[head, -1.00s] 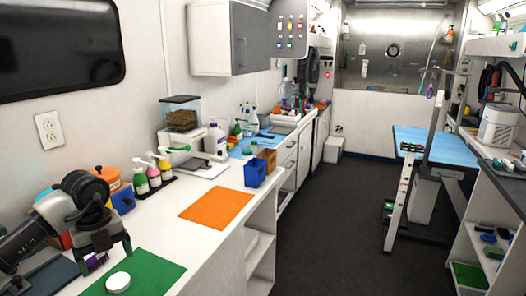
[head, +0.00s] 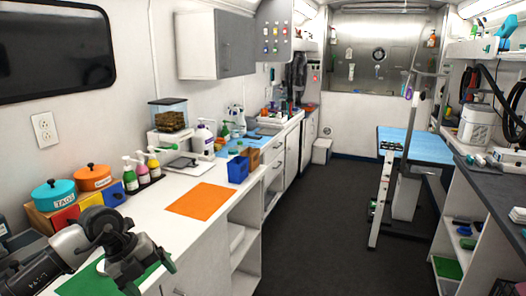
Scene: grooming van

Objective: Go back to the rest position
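My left gripper (head: 150,277) comes in from the lower left, over the green mat (head: 88,278) at the front of the counter. Its two fingers are apart with nothing seen between them. Most of the green mat is hidden behind my gripper and arm. My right gripper is not in view.
Behind my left arm stand a teal pot marked TAGS (head: 55,194) and an orange pot (head: 93,177). Several pump bottles (head: 131,177), an orange mat (head: 202,201) and a blue bin (head: 238,170) are farther along the counter (head: 165,222). The dark floor (head: 318,220) is clear up to the blue-topped table (head: 412,143).

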